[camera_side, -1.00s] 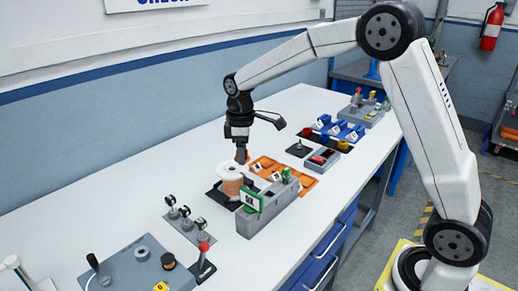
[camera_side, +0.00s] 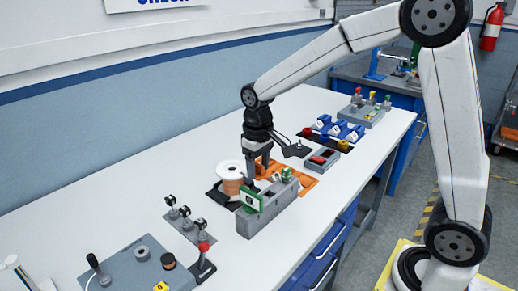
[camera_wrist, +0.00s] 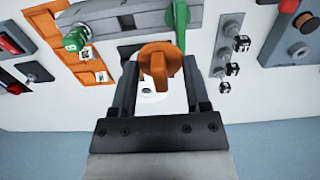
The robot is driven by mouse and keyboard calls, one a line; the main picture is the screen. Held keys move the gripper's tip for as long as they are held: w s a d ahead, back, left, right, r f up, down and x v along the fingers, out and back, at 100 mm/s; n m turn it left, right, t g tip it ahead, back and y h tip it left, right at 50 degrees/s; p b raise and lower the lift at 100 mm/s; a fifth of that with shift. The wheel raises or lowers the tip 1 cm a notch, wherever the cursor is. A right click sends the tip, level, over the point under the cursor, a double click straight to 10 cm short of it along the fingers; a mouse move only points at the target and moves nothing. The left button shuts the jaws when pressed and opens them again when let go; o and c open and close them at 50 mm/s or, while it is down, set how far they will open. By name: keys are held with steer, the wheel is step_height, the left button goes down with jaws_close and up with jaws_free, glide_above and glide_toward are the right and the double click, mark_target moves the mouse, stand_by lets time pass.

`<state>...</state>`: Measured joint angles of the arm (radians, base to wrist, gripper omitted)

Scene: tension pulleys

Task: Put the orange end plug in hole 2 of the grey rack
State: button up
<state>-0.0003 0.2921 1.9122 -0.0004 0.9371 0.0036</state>
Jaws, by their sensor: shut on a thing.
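The orange end plug (camera_wrist: 158,62), a disc with a raised grip bar, sits between the two fingers of my gripper (camera_wrist: 158,78) in the wrist view, and the gripper is shut on it. In the side view my gripper (camera_side: 257,168) is above the bench, just behind the grey rack (camera_side: 267,215). The plug blends with the orange tray there. The rack also shows at the top of the wrist view (camera_wrist: 120,8), with a green plug (camera_wrist: 75,38) at one end and a green sign plate (camera_wrist: 181,18). Hole 2 cannot be made out.
A wire spool (camera_side: 230,180) on a black mat stands left of my gripper, close to it. An orange tray (camera_side: 303,183) lies behind the rack. Several small black-topped posts (camera_side: 186,213) stand front left. The bench's left back is clear.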

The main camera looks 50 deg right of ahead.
stand_by(0.3)
steer(key=d, duration=0.5)
steer(key=shift+w, duration=0.15)
steer(key=shift+f, duration=0.15)
steer(key=shift+f, duration=3.35)
steer(key=shift+f, duration=1.4)
steer(key=o, duration=1.3)
